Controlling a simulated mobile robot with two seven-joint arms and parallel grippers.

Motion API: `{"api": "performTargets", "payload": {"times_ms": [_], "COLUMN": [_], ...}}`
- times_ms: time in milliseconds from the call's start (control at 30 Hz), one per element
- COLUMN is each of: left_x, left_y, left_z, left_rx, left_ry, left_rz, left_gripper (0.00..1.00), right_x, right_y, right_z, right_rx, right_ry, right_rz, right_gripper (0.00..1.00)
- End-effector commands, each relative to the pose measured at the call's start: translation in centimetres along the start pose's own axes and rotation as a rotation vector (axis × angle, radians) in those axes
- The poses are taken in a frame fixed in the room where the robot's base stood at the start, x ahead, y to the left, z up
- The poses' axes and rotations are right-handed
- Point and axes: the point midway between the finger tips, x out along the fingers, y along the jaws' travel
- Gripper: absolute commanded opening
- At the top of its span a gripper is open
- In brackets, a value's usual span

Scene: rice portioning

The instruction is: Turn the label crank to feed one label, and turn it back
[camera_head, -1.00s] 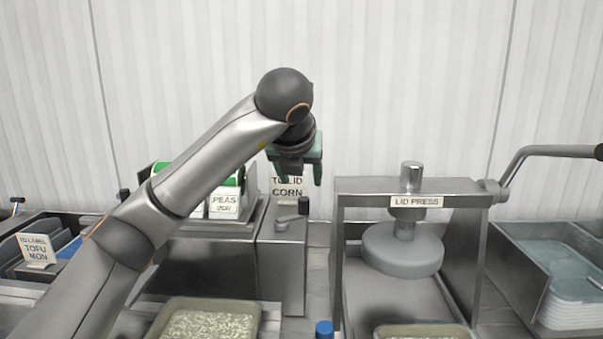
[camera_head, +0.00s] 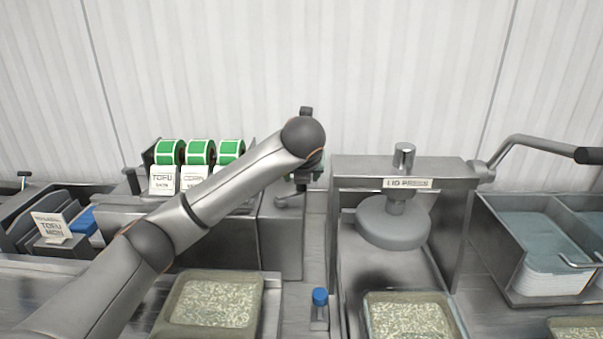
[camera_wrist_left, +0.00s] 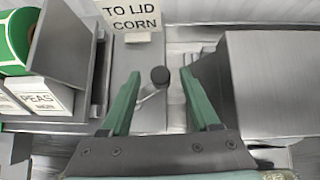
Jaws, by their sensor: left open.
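The label crank (camera_head: 288,201) is a grey arm on top of the metal block at the right end of the label dispenser (camera_head: 265,235). Its dark round knob (camera_wrist_left: 160,76) shows in the left wrist view, between the fingertips of my left gripper (camera_wrist_left: 160,74). The green fingers are open and apart, one on each side of the knob; I cannot see contact. In the head view my left gripper (camera_head: 306,178) points down over the crank, partly hidden by its own wrist. Green label rolls (camera_head: 199,151) sit on the dispenser. My right gripper is not in view.
The lid press (camera_head: 405,170) stands close to the right of the crank. A "TO LID CORN" sign (camera_wrist_left: 133,18) stands behind it. Filled rice trays (camera_head: 212,304) and a blue-capped bottle (camera_head: 320,297) are in front. The wall is behind.

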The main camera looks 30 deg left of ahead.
Motion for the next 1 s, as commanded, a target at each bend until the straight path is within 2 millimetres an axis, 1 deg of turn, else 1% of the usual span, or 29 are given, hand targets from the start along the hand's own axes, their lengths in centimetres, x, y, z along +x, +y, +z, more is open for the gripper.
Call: {"api": "performTargets", "payload": {"times_ms": [100,200,533,1000], "left_x": [1.4,2.0,2.4,2.3], "left_y": [0.0,0.0,-0.1,-0.1], "left_z": [0.0,0.0,0.0,0.0], "left_rx": [-0.001,0.000,0.000,0.000], "left_ry": [0.003,0.002,0.000,0.000], "left_rz": [0.001,0.000,-0.001,-0.001], "left_gripper": [0.62,0.62,0.61,0.08], "right_x": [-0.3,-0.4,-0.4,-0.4], "right_y": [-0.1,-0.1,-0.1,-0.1], "right_z": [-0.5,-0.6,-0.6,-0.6], "right_rx": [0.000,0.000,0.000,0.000], "right_ry": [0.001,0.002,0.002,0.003], "right_rz": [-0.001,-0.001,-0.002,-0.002], "right_gripper": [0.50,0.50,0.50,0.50]}}
